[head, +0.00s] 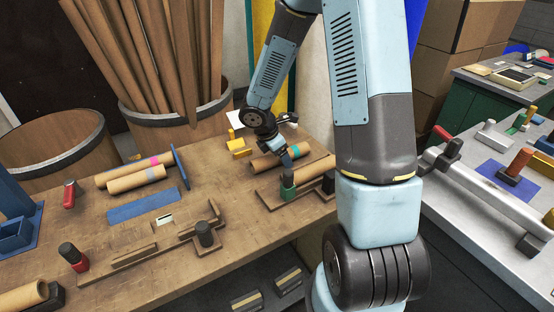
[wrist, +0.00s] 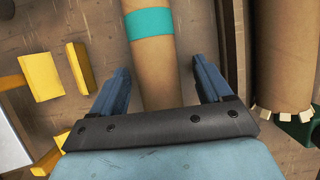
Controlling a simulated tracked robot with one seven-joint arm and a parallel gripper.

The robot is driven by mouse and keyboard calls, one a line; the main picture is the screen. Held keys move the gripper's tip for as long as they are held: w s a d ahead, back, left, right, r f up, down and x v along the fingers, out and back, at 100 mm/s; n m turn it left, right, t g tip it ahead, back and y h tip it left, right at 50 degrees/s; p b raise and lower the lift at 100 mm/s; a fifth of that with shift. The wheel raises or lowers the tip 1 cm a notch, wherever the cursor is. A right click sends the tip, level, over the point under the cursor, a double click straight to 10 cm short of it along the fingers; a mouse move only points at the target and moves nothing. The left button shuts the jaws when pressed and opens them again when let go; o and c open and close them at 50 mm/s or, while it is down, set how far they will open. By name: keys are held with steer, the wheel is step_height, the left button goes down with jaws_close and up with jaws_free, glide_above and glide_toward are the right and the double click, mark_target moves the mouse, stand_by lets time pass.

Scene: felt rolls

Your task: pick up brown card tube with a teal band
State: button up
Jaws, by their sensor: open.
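The brown card tube with a teal band (wrist: 157,75) lies on the bench between my gripper's two blue fingers in the wrist view. Its teal band (wrist: 149,23) is ahead of the fingertips, near the top of the picture. My gripper (wrist: 156,82) is open, with a gap between each finger and the tube.
Another brown tube (wrist: 285,55) lies close on the right, in a holder (head: 285,192). Yellow blocks (wrist: 42,74) lie on the left.

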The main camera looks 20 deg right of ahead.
steer(key=shift+c, duration=0.2)
jaws_close()
stand_by(0.5)
steer(key=shift+r, duration=0.1)
steer(key=shift+r, duration=0.65)
steer(key=s+r, duration=1.1)
steer(key=s, duration=0.3)
steer(key=shift+r, duration=0.25)
